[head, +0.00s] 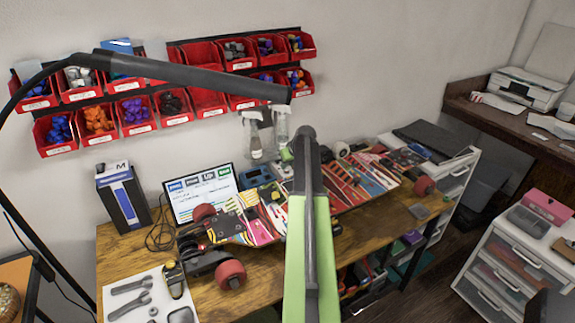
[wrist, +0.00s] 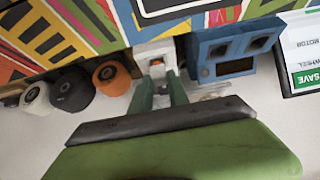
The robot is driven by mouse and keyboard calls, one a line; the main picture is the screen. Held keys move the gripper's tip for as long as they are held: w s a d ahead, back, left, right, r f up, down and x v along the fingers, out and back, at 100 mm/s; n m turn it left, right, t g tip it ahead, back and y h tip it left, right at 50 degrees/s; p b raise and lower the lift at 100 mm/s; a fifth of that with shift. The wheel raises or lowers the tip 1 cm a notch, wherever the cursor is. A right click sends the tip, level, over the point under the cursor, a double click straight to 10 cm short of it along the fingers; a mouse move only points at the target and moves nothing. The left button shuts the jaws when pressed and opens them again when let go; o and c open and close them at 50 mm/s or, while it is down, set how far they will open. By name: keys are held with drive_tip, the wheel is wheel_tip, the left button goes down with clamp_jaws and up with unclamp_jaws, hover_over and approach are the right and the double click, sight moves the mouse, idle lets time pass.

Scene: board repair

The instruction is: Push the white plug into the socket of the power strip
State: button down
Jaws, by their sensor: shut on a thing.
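My gripper (wrist: 160,84) shows in the wrist view with two green fingers. It is shut on a small pale piece, likely the white plug (wrist: 157,70), mostly hidden between the fingertips. Directly ahead of the fingertips is a white block with a small orange spot, perhaps the power strip (wrist: 152,50). I cannot tell whether the plug touches it or has entered a socket. In the head view my arm hides the fingertips, the plug and the strip.
A blue device (wrist: 232,48) stands close to the right of the fingers in the wrist view. Several rollers (wrist: 72,88) lie to the left. Skateboards (head: 240,222) crowd the wooden bench (head: 125,250). Spray bottles (head: 252,138) stand at the back, below red bins (head: 137,115).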

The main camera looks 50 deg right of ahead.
drive_tip(key=shift+f+b, duration=0.45)
drive_tip(key=shift+f, duration=0.05)
idle(0.4)
drive_tip(key=c, duration=1.2)
unclamp_jaws()
drive_tip(key=o, duration=0.3)
drive_tip(key=shift+r, duration=0.1)
drive_tip(key=shift+r+p, duration=1.45)
drive_tip(key=shift+p, duration=0.1)
drive_tip(key=shift+r, duration=0.1)
